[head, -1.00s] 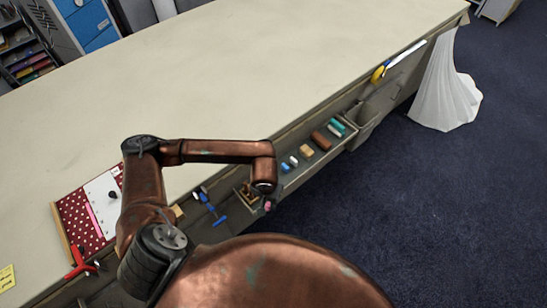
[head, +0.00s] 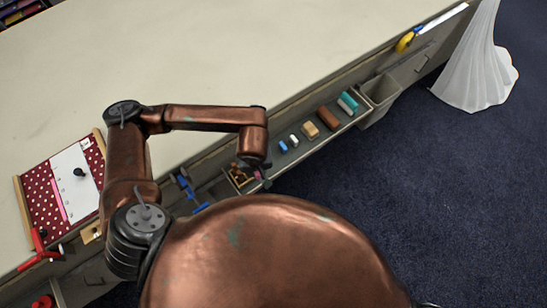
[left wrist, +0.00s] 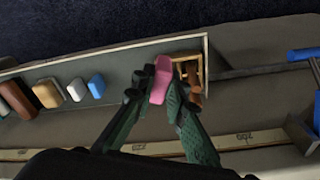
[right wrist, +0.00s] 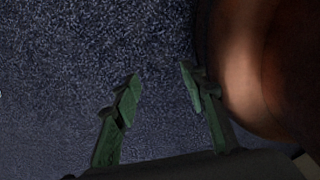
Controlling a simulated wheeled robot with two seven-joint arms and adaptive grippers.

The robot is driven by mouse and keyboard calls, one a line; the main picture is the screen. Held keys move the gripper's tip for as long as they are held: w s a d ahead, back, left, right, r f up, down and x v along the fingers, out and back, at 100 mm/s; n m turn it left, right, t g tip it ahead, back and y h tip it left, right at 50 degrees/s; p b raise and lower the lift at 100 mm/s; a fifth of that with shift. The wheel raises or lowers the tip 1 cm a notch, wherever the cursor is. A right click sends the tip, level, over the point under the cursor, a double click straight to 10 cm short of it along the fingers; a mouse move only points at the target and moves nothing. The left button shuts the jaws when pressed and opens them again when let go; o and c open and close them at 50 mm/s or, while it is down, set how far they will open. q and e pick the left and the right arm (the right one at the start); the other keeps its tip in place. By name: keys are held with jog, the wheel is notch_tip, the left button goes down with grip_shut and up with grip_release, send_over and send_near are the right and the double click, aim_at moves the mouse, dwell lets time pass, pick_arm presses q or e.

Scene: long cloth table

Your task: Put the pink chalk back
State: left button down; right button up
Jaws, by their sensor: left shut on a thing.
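My left gripper (left wrist: 160,85) is shut on the pink chalk (left wrist: 161,72), which stands out between the two green fingers. In the left wrist view the chalk is over the end of the long grey tray (left wrist: 119,72), beside a small wooden box (left wrist: 201,68). I cannot tell whether it touches the tray. In the head view the pink chalk (head: 258,174) shows small under my left wrist, partly hidden. Blue (left wrist: 96,86), white (left wrist: 71,90) and tan (left wrist: 46,94) pieces lie in the tray. My right gripper (right wrist: 159,75) is open and empty above dark carpet.
The tray runs along the table's side, with a brown block (head: 328,117) and a teal piece (head: 348,102) farther along. A grey bin (head: 382,92) hangs past it. Blue tools (head: 187,188) hang on the other side of the wooden box. The tabletop (head: 250,55) is mostly clear.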

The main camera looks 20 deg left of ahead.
pick_arm(q)
jog(key=shift+d+f+n, duration=0.15)
jog(key=shift+f+n, duration=0.15)
jog(key=shift+f, duration=0.05)
jog(key=shift+w+f, duration=0.1)
jog(key=shift+w, duration=0.1)
jog(key=w+f, duration=0.2)
jog(key=w, duration=0.2)
jog(key=w+f+b, duration=0.1)
jog(key=w+f, duration=0.2)
jog(key=w, duration=0.1)
jog(key=w+d+f, duration=0.1)
jog(key=w+f, duration=0.2)
jog(key=w, duration=0.1)
jog(key=shift+f+b, duration=0.15)
jog(key=shift+b, duration=0.2)
jog(key=shift+w+f, duration=0.55)
jog(key=shift+f, duration=1.6)
pick_arm(e)
jog(key=f, duration=0.2)
jog(key=shift+w+a+f, duration=0.15)
jog(key=shift+w+f, duration=0.05)
jog(key=shift+f, duration=0.2)
